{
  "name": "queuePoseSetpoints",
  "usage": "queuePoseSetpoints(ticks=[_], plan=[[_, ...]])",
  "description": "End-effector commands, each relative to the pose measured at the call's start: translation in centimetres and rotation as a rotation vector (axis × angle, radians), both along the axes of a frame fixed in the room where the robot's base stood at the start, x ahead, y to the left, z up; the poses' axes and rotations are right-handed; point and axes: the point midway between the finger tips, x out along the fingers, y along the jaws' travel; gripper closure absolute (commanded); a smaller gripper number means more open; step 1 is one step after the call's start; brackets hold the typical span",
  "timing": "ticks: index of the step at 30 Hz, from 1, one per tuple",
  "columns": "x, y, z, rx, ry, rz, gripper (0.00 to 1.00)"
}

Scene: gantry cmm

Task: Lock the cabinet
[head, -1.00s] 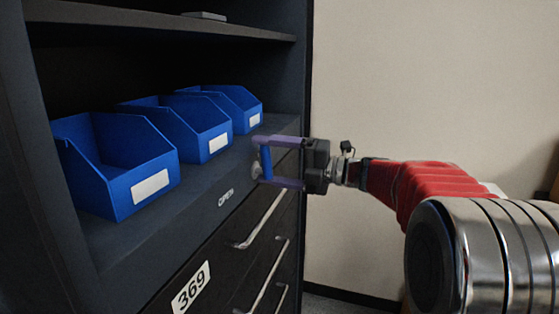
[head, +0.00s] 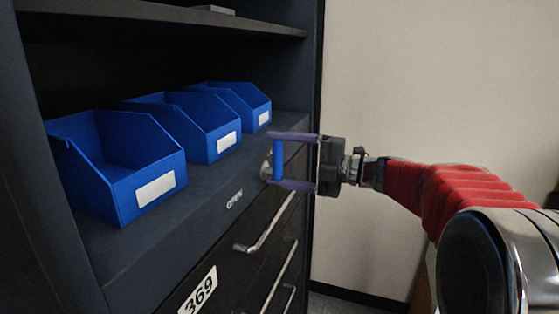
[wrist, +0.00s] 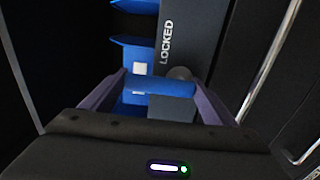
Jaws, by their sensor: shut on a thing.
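The dark cabinet (head: 95,245) has a lock on its front ledge: a round silver base (head: 265,170) with a blue handle (head: 278,160) standing about upright. In the wrist view the word LOCKED (wrist: 167,42) shows on the ledge beyond the handle. My gripper (head: 277,161) has one purple finger at the handle's top and one at its bottom, shut on it. The handle also lies across between the fingers in the wrist view (wrist: 160,85). The lock base is partly hidden there.
Several blue bins, the nearest one (head: 125,190) included, stand on the shelf left of the lock. Drawers with silver handles (head: 262,225) and a label 369 (head: 199,292) lie below. A plain wall (head: 420,80) is to the right, with free room before it.

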Motion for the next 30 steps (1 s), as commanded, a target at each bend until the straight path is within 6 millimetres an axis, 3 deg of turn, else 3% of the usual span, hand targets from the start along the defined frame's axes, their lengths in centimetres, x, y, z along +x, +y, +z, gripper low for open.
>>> queuePoseSetpoints(ticks=[6, 7, 14, 23, 30], plan=[[0.2, -0.1, -0.4, 0.0, 0.012, -0.006, 0.6], [0.2, -0.1, -0.4, 0.0, 0.012, -0.006, 0.19], [0.1, 0.1, -0.3, 0.0, 0.008, -0.001, 0.03], [0.0, 0.1, -0.1, 0.001, 0.004, 0.002, 0.01], [-0.6, -1.6, -0.1, 0.0, 0.003, -0.001, 0.01]])
